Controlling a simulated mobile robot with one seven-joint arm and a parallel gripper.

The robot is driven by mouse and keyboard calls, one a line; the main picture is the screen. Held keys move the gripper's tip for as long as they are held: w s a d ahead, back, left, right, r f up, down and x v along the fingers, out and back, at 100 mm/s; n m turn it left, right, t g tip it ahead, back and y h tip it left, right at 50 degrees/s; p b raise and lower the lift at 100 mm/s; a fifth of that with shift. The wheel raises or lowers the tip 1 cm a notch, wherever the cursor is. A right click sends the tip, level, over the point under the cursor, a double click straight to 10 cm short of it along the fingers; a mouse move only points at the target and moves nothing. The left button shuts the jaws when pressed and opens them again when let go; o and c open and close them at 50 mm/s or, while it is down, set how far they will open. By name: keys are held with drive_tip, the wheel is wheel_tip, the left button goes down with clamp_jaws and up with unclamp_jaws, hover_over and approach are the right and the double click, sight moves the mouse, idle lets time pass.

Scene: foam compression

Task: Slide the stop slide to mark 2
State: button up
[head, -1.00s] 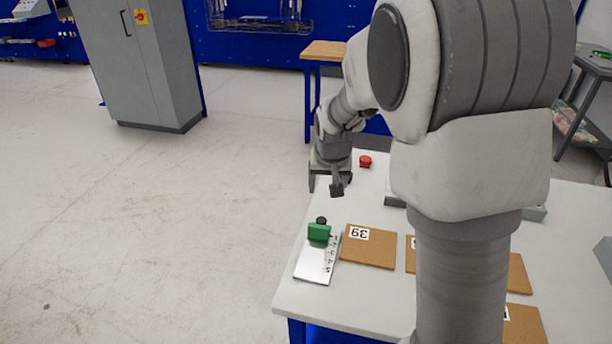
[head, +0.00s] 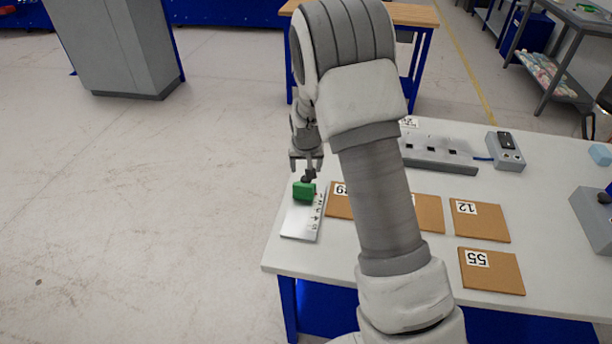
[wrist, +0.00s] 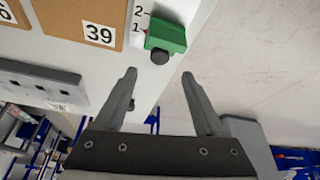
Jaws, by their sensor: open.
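The stop slide is a green block (head: 303,192) with a black knob (head: 308,176), at the far end of a silver scale plate (head: 299,224). In the wrist view the green block (wrist: 167,34) has its red pointer at mark 1 (wrist: 135,29), with mark 2 (wrist: 139,11) farther up the scale. My gripper (head: 307,163) is just behind the knob in the head view. In the wrist view my gripper (wrist: 159,74) is open, and the knob (wrist: 160,57) shows between and just beyond the fingertips, with clear space to both sides. Contact cannot be seen.
Brown numbered foam sheets lie right of the plate, one marked 39 (wrist: 70,28) and others marked 12 (head: 477,221) and 55 (head: 492,272). A grey slotted fixture (head: 440,155) and a small switch box (head: 505,150) stand farther back. The table's left edge is close to the plate.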

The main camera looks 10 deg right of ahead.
sight(305, 187)
drive_tip(key=x, duration=0.6)
drive_tip(key=shift+w+f, duration=0.15)
drive_tip(key=shift+f, duration=0.25)
clamp_jaws()
idle(1.1)
